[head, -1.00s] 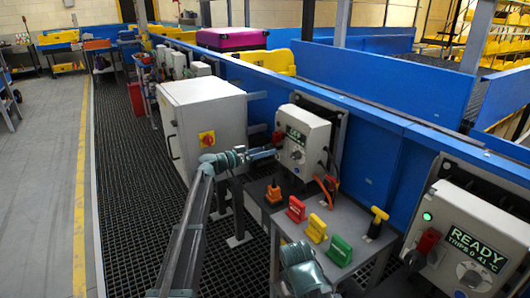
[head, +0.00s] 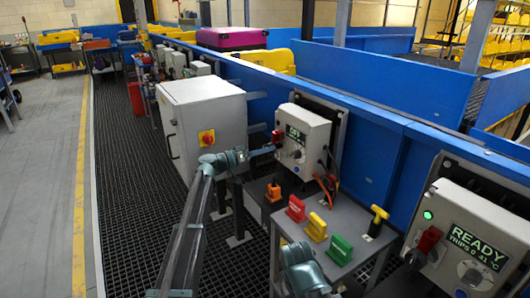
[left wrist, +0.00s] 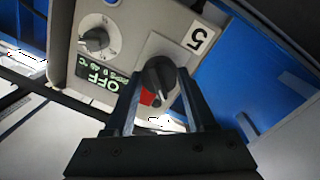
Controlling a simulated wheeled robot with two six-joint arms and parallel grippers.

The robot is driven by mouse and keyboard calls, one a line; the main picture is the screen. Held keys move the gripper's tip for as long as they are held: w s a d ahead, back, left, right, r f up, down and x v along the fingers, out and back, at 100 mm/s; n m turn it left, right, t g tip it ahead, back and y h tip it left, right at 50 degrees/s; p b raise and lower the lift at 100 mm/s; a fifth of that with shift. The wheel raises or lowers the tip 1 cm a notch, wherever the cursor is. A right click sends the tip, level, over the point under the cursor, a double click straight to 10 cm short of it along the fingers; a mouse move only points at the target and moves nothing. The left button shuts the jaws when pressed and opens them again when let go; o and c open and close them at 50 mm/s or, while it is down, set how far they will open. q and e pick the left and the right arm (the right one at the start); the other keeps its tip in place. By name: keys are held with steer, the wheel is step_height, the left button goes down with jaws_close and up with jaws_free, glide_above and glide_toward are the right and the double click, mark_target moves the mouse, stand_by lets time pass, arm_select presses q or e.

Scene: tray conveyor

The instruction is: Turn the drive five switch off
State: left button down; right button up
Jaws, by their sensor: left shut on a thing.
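The drive five box (head: 312,128) is a pale grey unit on the blue conveyor side, with a small green-lit display and a grey dial. In the left wrist view its label "5" (left wrist: 197,38) shows, and its display (left wrist: 100,82) reads OFF. The drive five switch has a black handle (left wrist: 158,76) with red beside it; its red part also shows in the head view (head: 277,137). My left gripper (left wrist: 160,78) has its fingers on both sides of the black handle and is shut on it. In the head view my left gripper (head: 262,151) reaches the box's left side. My right gripper is not visible.
A grey stand (head: 345,225) below the box holds red, yellow and green tags and a yellow-handled tool (head: 378,220). A large grey cabinet (head: 203,125) stands to the left. Another drive box (head: 475,235), reading READY, is at the right. Dark grating covers the floor.

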arm_select(q)
steer(key=n, duration=0.4)
steer(key=shift+n+t+b, duration=0.3)
steer(key=shift+n, duration=2.5)
steer(key=shift+c, duration=1.2)
jaws_free()
steer(key=shift+s+a, duration=0.1)
steer(key=b+v, duration=0.1)
steer(key=v, duration=1.2)
steer(key=shift+s+a+f, duration=0.2)
steer(key=shift+a+f, duration=0.05)
steer(key=shift+f, duration=0.05)
